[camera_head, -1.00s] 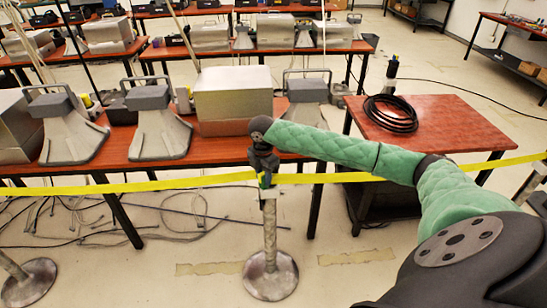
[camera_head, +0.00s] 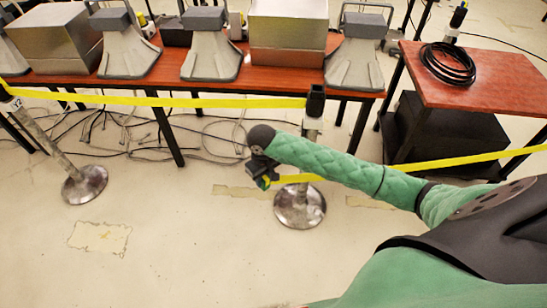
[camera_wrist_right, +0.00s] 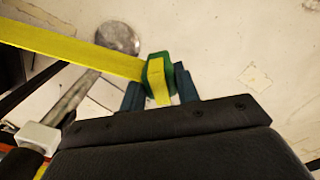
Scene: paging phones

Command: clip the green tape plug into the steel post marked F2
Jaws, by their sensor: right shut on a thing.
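My right gripper (camera_head: 264,180) is shut on the green tape plug (camera_wrist_right: 155,76), which sits between its two blue fingers in the right wrist view. Yellow tape runs from the plug. In the head view the gripper hangs left of and below the dark head (camera_head: 315,100) of the nearer steel post (camera_head: 312,128), apart from it. This post's white label cannot be read, and my arm crosses in front of its shaft. A second steel post (camera_head: 45,140) stands at the left with a label that looks like Y2. I see no readable F2 mark. My left gripper is not in view.
A yellow tape (camera_head: 180,101) spans from the left post to the nearer post's head. Behind it is a long red table (camera_head: 120,80) with grey devices and metal boxes. A red side table (camera_head: 500,85) with a coiled black cable stands right. The front floor is clear.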

